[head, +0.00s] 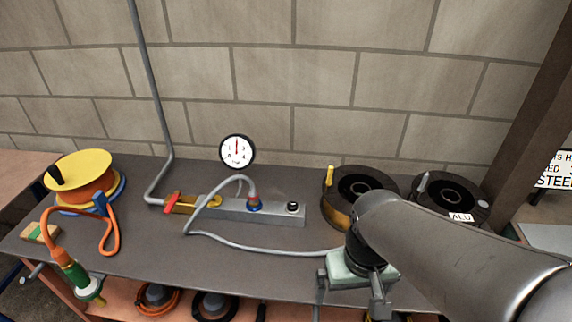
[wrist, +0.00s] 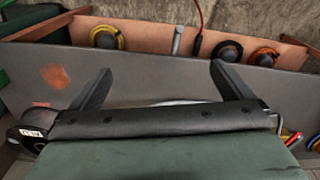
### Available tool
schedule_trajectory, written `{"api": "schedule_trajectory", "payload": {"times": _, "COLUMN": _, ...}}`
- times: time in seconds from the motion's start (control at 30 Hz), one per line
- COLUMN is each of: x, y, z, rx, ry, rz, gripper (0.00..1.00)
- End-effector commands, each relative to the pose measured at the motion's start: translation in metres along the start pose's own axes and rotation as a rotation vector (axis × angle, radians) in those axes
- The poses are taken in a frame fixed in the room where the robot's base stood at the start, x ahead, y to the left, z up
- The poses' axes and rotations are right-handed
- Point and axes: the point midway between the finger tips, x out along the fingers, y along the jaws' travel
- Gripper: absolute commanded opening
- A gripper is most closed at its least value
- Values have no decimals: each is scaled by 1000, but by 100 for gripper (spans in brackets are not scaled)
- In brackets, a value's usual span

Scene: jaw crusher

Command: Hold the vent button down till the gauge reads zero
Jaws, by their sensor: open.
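A round white gauge (head: 237,150) with a red needle stands at the back of the bench; the needle points about straight up, and its numbers are too small to read. Below it lies a long grey metal block (head: 278,216). A small dark round button (head: 292,207) in a pale ring, seemingly the vent button, sits on its right part. My gripper (head: 350,292) is near the front edge of the bench, to the right of and nearer than the button, pointing down and apart from it. In the wrist view my gripper (wrist: 160,68) is open with nothing between its fingers.
A grey hose (head: 260,246) loops from the block's blue-and-red fitting (head: 254,204) towards my arm. A red-handled brass valve (head: 180,203) is at the block's left. Dark wire spools (head: 340,212) stand right of the block. An orange cable reel (head: 85,180) is far left.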

Motion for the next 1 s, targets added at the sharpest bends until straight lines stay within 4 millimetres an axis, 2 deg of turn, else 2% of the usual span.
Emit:
{"api": "schedule_trajectory", "payload": {"times": 0.03, "x": 0, "y": 0, "z": 0, "rx": 0, "ry": 0, "rz": 0, "gripper": 97}}
{"api": "schedule_trajectory", "payload": {"times": 0.3, "x": 0, "y": 0, "z": 0, "rx": 0, "ry": 0, "rz": 0, "gripper": 22}}
{"api": "schedule_trajectory", "payload": {"times": 0.4, "x": 0, "y": 0, "z": 0, "rx": 0, "ry": 0, "rz": 0, "gripper": 0}}
{"api": "schedule_trajectory", "payload": {"times": 1.0, "x": 0, "y": 0, "z": 0, "rx": 0, "ry": 0, "rz": 0, "gripper": 0}}
